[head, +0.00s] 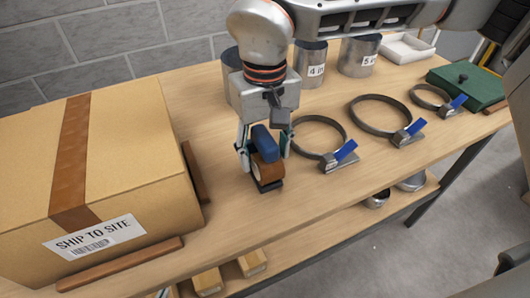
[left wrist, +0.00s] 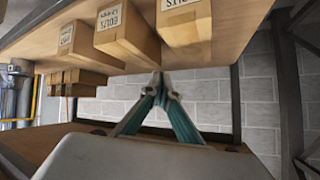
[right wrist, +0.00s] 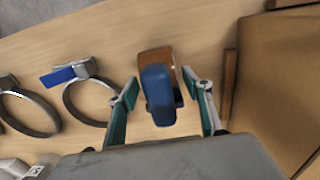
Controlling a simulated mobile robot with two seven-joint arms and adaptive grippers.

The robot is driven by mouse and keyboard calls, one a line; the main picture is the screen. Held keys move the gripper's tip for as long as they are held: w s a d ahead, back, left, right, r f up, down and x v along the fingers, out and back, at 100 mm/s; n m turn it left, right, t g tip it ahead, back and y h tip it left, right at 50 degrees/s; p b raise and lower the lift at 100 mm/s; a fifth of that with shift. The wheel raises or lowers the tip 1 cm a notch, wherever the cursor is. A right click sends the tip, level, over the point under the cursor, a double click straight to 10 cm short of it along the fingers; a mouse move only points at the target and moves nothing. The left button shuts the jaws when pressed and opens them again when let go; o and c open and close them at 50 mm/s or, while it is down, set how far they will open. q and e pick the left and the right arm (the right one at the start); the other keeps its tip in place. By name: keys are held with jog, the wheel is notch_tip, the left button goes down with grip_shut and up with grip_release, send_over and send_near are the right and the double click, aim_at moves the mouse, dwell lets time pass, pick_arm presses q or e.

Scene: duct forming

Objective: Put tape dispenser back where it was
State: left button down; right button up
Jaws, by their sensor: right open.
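The tape dispenser (head: 267,172) has a blue handle, a brown tape roll and a dark base. It stands on the wooden bench top (head: 215,215), right of the cardboard box. My right gripper (head: 264,148) is over it, pointing down, with its fingers open on either side of the blue handle. In the right wrist view the dispenser (right wrist: 158,95) lies between the spread fingers, with gaps visible on both sides. My left gripper (left wrist: 160,82) shows only in the left wrist view. Its fingertips meet, with nothing visible between them.
A taped "SHIP TO SITE" box (head: 130,160) stands at left, between brown wooden strips. Ring clamps with blue levers, the nearest (head: 318,137), lie to the right. Metal cans (head: 310,62) stand behind. Cartons (left wrist: 125,35) show above my left gripper. Bench space in front of the dispenser is clear.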

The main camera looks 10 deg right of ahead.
notch_tip(320, 180, up, 12)
jog(key=shift+f+p, duration=0.25)
jog(key=shift+p, duration=0.55)
